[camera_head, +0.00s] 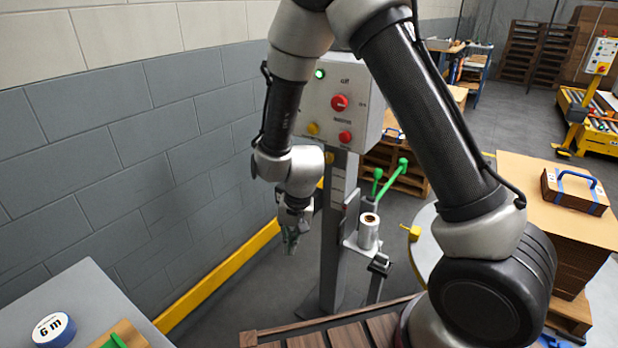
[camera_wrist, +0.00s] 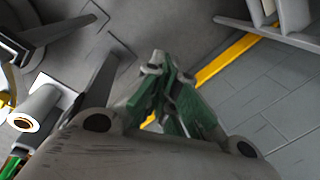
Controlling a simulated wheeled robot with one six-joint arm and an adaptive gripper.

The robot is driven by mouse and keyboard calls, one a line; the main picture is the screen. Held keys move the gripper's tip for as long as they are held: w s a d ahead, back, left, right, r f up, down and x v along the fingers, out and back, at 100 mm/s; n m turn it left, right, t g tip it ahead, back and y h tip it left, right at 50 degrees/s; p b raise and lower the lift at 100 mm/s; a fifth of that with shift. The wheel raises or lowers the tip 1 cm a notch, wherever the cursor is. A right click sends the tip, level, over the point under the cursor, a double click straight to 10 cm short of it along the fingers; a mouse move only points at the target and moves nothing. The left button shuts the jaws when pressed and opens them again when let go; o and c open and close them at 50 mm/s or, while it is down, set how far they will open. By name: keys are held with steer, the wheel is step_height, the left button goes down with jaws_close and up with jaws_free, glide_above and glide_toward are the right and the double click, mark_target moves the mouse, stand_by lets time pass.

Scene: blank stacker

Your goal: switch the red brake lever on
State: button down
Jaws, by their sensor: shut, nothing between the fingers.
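I cannot make out a red brake lever in either view. A grey control box (camera_head: 362,95) on a post carries a red knob (camera_head: 339,102), a red button (camera_head: 345,137), yellow buttons and a lit green lamp. Green-handled levers (camera_head: 390,178) stand right of the post, beside a white roll (camera_head: 368,230). My gripper (camera_head: 290,243) hangs left of the post, pointing down, apart from the box and the levers. In the wrist view its green fingers (camera_wrist: 170,85) are closed with nothing between them. My arm hides part of the box and the area behind it.
A yellow rail (camera_head: 225,272) runs along the grey block wall. A grey table (camera_head: 75,300) with a blue-and-white tape roll (camera_head: 54,329) is at lower left. A wooden pallet (camera_head: 335,328) lies in front. A cardboard stack (camera_head: 590,225) stands right. Floor around my gripper is clear.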

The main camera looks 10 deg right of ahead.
steer(key=w+f+m+t+h, duration=0.2)
steer(key=w+f+m+t, duration=0.3)
steer(key=f, duration=0.3)
steer(key=w+f+m+t+h, duration=0.2)
steer(key=w+f+m+t, duration=0.15)
steer(key=f+m, duration=0.45)
steer(key=w+d+r+m+t+h, duration=0.2)
steer(key=d+r+m+t+h, duration=0.1)
steer(key=r+m, duration=0.4)
steer(key=w+d+r+m+t+h, duration=0.2)
steer(key=r+m+t+h, duration=0.3)
steer(key=r, duration=0.4)
steer(key=shift+d+r+m, duration=0.25)
steer(key=shift+d+m, duration=0.55)
steer(key=shift+m, duration=0.1)
